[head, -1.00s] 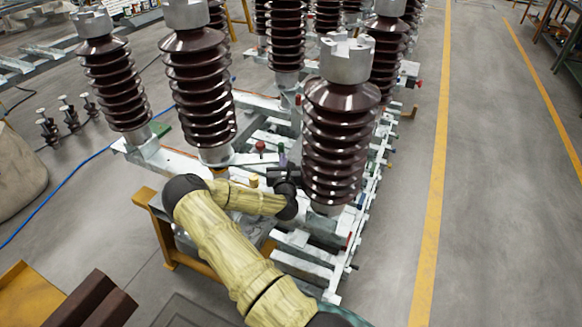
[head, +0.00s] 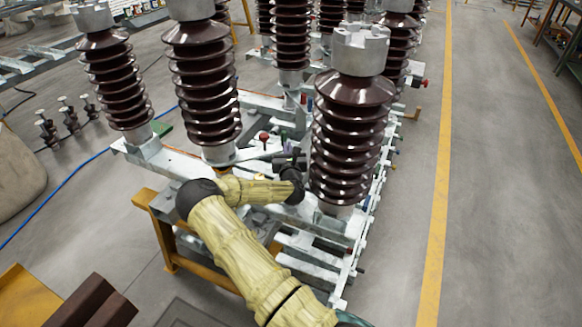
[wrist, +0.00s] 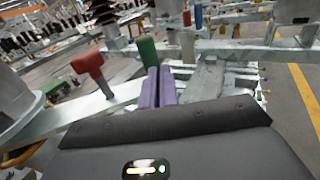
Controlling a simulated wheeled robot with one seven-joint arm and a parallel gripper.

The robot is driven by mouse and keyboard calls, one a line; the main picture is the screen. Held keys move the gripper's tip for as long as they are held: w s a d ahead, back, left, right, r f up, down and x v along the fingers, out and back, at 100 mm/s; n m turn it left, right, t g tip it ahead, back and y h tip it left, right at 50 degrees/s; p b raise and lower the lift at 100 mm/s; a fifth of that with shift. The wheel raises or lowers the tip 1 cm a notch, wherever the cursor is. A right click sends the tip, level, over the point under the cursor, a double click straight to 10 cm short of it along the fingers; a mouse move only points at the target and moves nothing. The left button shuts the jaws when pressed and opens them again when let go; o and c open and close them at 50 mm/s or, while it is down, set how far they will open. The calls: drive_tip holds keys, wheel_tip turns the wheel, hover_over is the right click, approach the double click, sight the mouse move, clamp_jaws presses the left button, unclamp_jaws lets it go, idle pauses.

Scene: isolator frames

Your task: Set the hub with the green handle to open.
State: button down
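The green handle (wrist: 148,52) stands upright just beyond my fingertips in the wrist view, slightly left of their middle. My gripper (wrist: 160,78) has two purple fingers lying side by side with hardly any gap, and I see nothing between them. The left finger overlaps the lower part of the green handle, so I cannot tell whether they touch. In the head view my dark wrist (head: 292,182) is low among the metal bars, left of the front right insulator, and hides much of the hub.
A red handle (wrist: 88,66) stands left of the green one; it also shows in the head view (head: 264,138). A blue handle (wrist: 198,17) is farther back. Tall brown insulators (head: 352,130) crowd around my wrist. Open floor lies right of the frame.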

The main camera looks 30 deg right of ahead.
drive_tip(key=shift+s+d, duration=0.1)
drive_tip(key=shift+s, duration=0.1)
drive_tip(key=b+v, duration=0.2)
drive_tip(key=v, duration=1.5)
drive_tip(key=shift+a, duration=0.25)
drive_tip(key=shift+d, duration=0.15)
